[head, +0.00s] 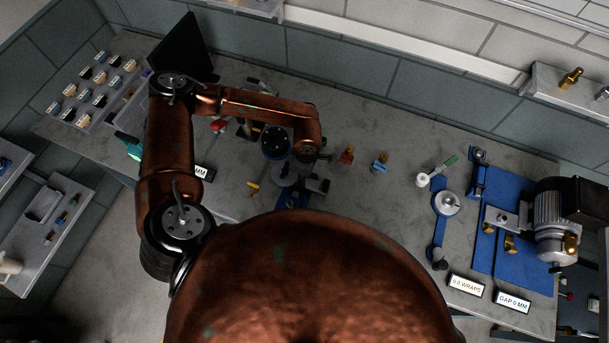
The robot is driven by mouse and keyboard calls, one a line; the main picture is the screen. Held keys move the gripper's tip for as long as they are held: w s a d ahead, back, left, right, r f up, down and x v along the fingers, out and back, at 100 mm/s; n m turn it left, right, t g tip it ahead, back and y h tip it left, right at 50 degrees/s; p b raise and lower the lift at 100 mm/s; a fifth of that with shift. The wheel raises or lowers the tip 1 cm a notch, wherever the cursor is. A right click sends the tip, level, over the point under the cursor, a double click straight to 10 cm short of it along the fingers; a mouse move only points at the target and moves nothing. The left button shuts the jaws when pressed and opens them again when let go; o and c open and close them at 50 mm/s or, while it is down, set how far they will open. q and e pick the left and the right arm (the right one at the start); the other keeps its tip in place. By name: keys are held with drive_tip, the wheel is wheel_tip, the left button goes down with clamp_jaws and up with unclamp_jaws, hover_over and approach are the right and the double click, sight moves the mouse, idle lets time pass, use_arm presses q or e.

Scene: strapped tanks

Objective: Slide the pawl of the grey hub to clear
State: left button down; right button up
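My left arm reaches in from the left and bends over the middle of the bench. Its gripper (318,186) is small and dark below the wrist, close to a grey round part (285,174) on a blue base (291,201). Whether its fingers touch that part, and whether they are open, I cannot tell. Another grey disc hub (447,203) sits on a blue plate (439,228) to the right, apart from the gripper. I cannot tell which is the task's grey hub. No pawl can be made out clearly on either. My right gripper is not in view.
A motor (548,222) stands on a blue board (485,255) at right. Labels read "0.0 WRAPS" (466,286) and "GAP 0 MM" (513,303). A dark round part (275,142), a red fitting (347,155) and a blue fitting (380,162) stand near my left wrist. The bench between fittings and right hub is clear.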

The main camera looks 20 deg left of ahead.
sight(312, 184)
use_arm(q)
drive_tip(key=shift+d, duration=0.2)
drive_tip(key=shift+w+d+b, duration=0.1)
drive_tip(key=shift+d+b, duration=0.4)
drive_tip(key=shift+d, duration=0.85)
drive_tip(key=c, duration=1.7)
unclamp_jaws()
drive_tip(key=r, duration=1.2)
drive_tip(key=shift+d, duration=0.2)
